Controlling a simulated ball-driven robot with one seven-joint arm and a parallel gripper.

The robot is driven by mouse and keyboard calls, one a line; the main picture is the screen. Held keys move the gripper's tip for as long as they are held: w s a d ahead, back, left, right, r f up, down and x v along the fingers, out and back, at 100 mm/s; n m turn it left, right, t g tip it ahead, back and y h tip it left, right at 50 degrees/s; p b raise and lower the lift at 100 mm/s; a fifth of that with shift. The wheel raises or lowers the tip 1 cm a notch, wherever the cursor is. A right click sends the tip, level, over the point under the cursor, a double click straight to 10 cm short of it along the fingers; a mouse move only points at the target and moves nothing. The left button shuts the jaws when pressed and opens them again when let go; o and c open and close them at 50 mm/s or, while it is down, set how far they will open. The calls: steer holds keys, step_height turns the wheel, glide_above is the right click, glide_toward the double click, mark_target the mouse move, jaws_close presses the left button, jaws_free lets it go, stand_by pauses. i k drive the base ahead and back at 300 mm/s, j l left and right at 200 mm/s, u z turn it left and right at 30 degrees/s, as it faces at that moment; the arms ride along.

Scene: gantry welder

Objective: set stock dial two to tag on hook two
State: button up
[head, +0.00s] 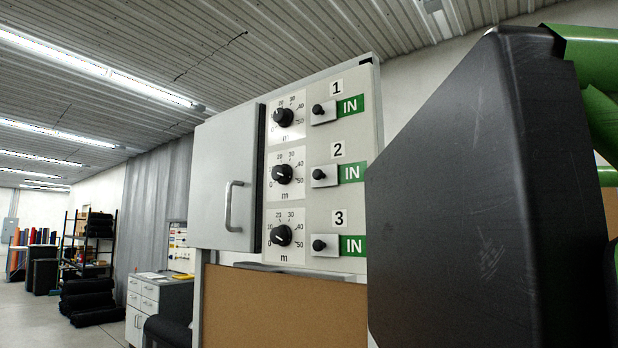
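A pale grey panel (351,80) carries three black dials in a column. Stock dial two (283,174) is the middle one, on a white scale marked 0 to 50 with an "m" below. Its pointer looks turned toward the left, but the exact value is too small to read. To its right, under the number 2, is a small black knob (319,173) on a light plate beside a green IN sign (352,172). I cannot make out any tag on a hook. My gripper is not in view.
Dial one (283,117) and dial three (280,235) sit above and below. A grey door with a handle (233,205) stands left of the dials. A large dark block (480,200) fills the right foreground. A brown board (285,300) is below. Drawers (150,300) stand further left.

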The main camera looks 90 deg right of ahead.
mark_target(283, 174)
steer(key=j+z, duration=0.3)
steer(key=z, duration=0.2)
steer(key=j+z, duration=0.25)
steer(key=z, duration=0.25)
steer(key=k+j+z, duration=0.1)
steer(key=j+z, duration=0.15)
steer(key=z, duration=0.25)
steer(key=k+j+z, duration=0.1)
steer(key=z, duration=0.4)
steer(key=i+l+z, duration=0.1)
steer(key=z, duration=0.35)
steer(key=i+z, duration=0.15)
steer(key=z, duration=0.25)
steer(key=i+l+z, duration=0.1)
steer(key=z, duration=0.35)
steer(key=i+z, duration=0.15)
steer(key=z, duration=0.25)
steer(key=i+j+z, duration=0.1)
steer(key=z, duration=0.35)
steer(key=k+l, duration=0.1)
steer(key=k, duration=0.2)
steer(key=k+l, duration=0.1)
steer(key=k, duration=0.25)
steer(key=k+u, duration=0.15)
steer(key=u, duration=0.25)
steer(key=k+u, duration=0.15)
steer(key=u, duration=0.25)
steer(key=k+u, duration=0.15)
steer(key=u, duration=0.95)
